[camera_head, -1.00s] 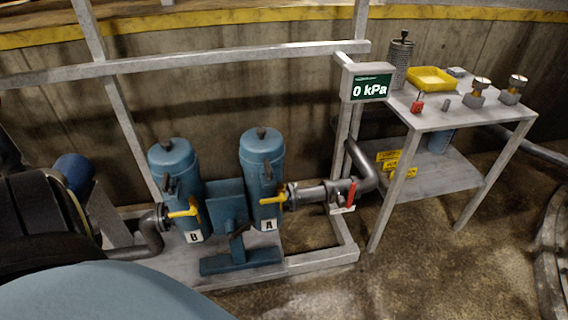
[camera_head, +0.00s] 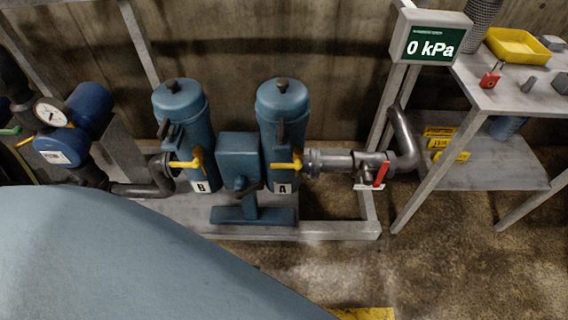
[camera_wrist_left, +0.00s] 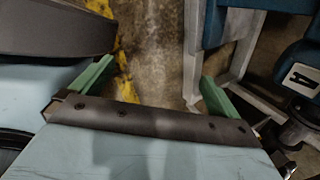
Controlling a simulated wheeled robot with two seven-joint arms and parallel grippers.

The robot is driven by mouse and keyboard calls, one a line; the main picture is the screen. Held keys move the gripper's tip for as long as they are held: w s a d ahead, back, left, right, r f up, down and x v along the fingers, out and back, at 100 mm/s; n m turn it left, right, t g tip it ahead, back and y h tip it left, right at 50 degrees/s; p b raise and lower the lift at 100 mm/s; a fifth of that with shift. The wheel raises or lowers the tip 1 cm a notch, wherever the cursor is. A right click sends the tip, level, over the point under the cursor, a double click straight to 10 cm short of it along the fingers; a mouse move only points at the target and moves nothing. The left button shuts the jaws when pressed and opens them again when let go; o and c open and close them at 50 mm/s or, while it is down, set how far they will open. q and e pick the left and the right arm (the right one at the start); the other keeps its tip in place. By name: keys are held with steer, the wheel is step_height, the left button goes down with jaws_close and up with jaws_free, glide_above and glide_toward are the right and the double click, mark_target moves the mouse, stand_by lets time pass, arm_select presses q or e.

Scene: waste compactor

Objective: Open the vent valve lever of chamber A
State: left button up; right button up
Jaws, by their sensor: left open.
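Chamber A (camera_head: 283,104) is an upright blue canister with a dark knob on its lid and a white "A" label at its foot. A yellow lever (camera_head: 287,165) sticks out to the left low on its front, beside a grey pipe. A dark handle (camera_head: 281,134) stands upright on the canister's front. I cannot tell for certain which of these is the vent valve lever. My left gripper (camera_wrist_left: 157,72) shows only in the left wrist view, its green fingers wide apart and nothing between them. My right gripper is not in view.
Chamber B (camera_head: 186,110) has a similar yellow lever (camera_head: 186,165). A red lever (camera_head: 380,175) sits on the pipe right of chamber A. The display (camera_head: 432,40) reads 0 kPa. A grey table (camera_head: 510,95) stands at the right. Floor in front of the skid is clear.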

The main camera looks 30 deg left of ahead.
arm_select(q)
steer(key=w+d+r+m+t+y+b, duration=0.1)
steer(key=w+r+m+t+y+b, duration=0.2)
steer(key=w+r+m, duration=0.5)
steer(key=m+t+y+b, duration=0.4)
steer(key=m+t, duration=0.2)
steer(key=t, duration=0.2)
glide_toward(287, 167)
steer(key=b+x, duration=0.1)
steer(key=x, duration=1)
steer(key=shift+w+a+b, duration=0.1)
steer(key=shift+a+b, duration=0.1)
steer(key=shift+b, duration=0.1)
steer(key=shift+w+a, duration=0.3)
steer(key=shift+w, duration=0.15)
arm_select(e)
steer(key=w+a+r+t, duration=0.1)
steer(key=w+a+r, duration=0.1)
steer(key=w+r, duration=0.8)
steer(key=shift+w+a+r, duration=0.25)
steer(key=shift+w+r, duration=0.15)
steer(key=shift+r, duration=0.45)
arm_select(q)
steer(key=c, duration=1.3)
steer(key=shift+d, duration=0.1)
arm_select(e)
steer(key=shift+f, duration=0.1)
